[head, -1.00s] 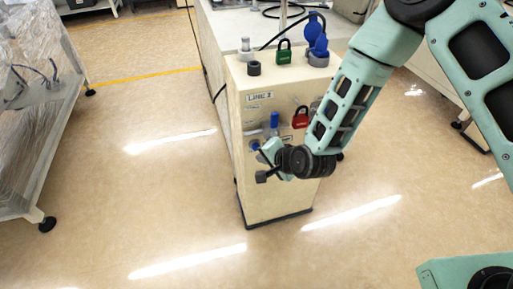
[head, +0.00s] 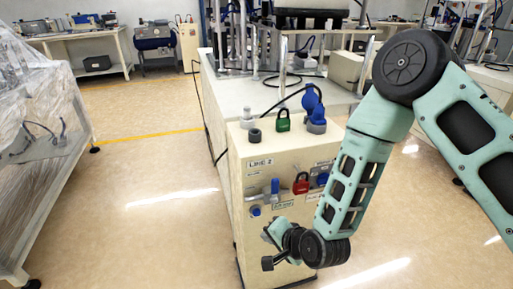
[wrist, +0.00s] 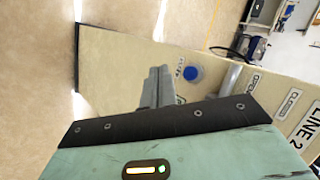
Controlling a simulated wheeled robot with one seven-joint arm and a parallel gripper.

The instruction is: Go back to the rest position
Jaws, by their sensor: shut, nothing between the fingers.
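My gripper (wrist: 160,84) shows in the wrist view with its two grey fingers together and nothing between them. In the head view, its teal body (head: 275,231) is seen low in front of the LINE 2 control box (head: 262,222), below the labelled panel. The fingertips cannot be made out there. In the wrist view, a round blue button (wrist: 193,73) on the box front lies just right of the fingers in the picture. I see no contact with the box.
The box front carries a blue handle (head: 275,188) and a red padlock (head: 300,184). A green padlock (head: 283,121) and blue fittings (head: 314,110) are on top. A plastic-wrapped frame (head: 40,140) stands at left. The floor (head: 150,200) between is clear.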

